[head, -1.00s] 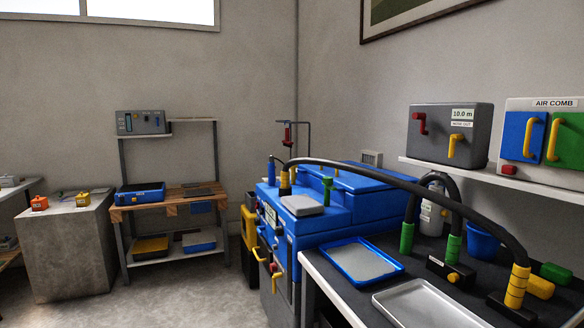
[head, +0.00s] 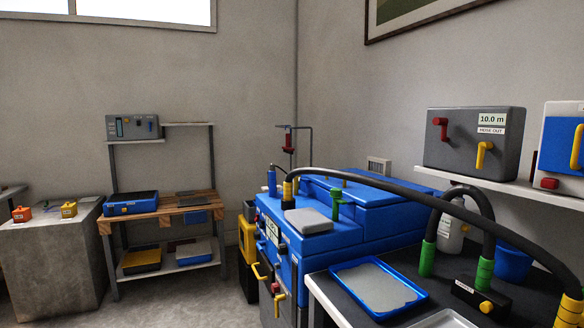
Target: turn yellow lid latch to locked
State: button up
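A blue machine with a blue lid (head: 372,203) stands right of centre in the head view. Yellow handle-like parts show on its front: one yellow handle (head: 260,272) sticks out at the left, and a yellow piece (head: 279,298) sits lower beside it. A yellow-ringed hose end (head: 288,190) and a green knob (head: 336,204) stand on its top. I cannot tell which yellow part is the lid latch, or its position. My gripper is not in view.
A dark worktop with a blue tray (head: 342,270) stands at the right, crossed above by a black hose (head: 420,188). A wooden bench (head: 180,203) and a concrete block (head: 58,255) stand at the left. Bare floor (head: 200,300) lies in front of the machine.

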aim_at(296, 181)
jog(key=i+j, duration=0.15)
jog(key=i, duration=0.35)
jog(key=i+j, duration=0.15)
jog(key=i, duration=0.35)
jog(key=i+j, duration=0.15)
jog(key=i, duration=0.3)
jog(key=i+j, duration=0.15)
jog(key=i, duration=0.35)
jog(key=i+j, duration=0.15)
jog(key=i, duration=0.35)
jog(key=i+j, duration=0.15)
jog(key=i, duration=0.35)
